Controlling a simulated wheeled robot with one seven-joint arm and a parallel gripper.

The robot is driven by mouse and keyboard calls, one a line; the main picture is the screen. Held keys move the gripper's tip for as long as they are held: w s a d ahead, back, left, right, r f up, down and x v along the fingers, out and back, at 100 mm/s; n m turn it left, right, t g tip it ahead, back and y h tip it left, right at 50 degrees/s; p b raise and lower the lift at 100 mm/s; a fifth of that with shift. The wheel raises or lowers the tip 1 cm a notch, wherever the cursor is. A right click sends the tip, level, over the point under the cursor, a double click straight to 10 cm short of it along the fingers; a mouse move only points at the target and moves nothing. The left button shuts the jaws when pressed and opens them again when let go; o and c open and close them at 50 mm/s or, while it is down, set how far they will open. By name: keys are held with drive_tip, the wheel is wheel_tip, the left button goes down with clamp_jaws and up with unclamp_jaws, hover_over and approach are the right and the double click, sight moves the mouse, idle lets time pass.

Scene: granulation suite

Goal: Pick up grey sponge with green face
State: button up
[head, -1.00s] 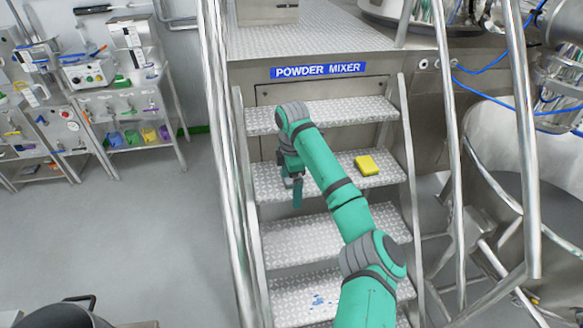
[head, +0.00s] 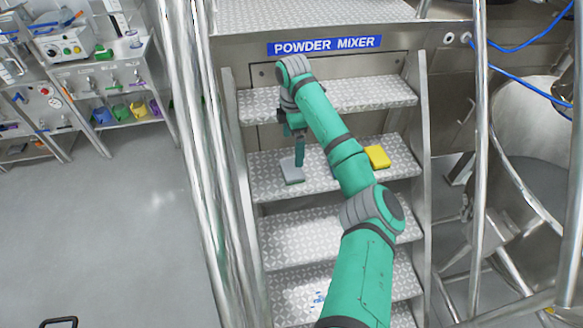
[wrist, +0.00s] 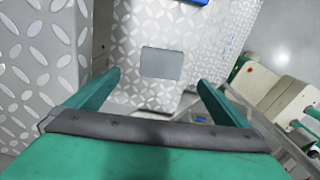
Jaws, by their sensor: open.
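The grey sponge (head: 291,171) lies flat on the second visible step from the top of the metal stairs, towards its left side. In the wrist view the grey sponge (wrist: 161,63) shows as a plain grey rectangle on the patterned plate, ahead of and between my fingers. In the wrist view my gripper (wrist: 159,77) is open, with nothing between the fingers. I cannot tell the exact gap to the sponge.
A yellow sponge (head: 378,157) lies on the same step, right of my arm. Steel handrails (head: 190,150) flank the stairs. The step above (head: 360,93) overhangs behind my gripper. Shelves with coloured items (head: 125,110) stand at the left. The floor (head: 130,220) between is clear.

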sight(293, 168)
drive_tip(key=shift+d+f, duration=0.2)
drive_tip(key=shift+f, duration=5)
drive_tip(key=shift+s+a, duration=0.1)
drive_tip(key=shift+s, duration=0.1)
drive_tip(key=c, duration=1.1)
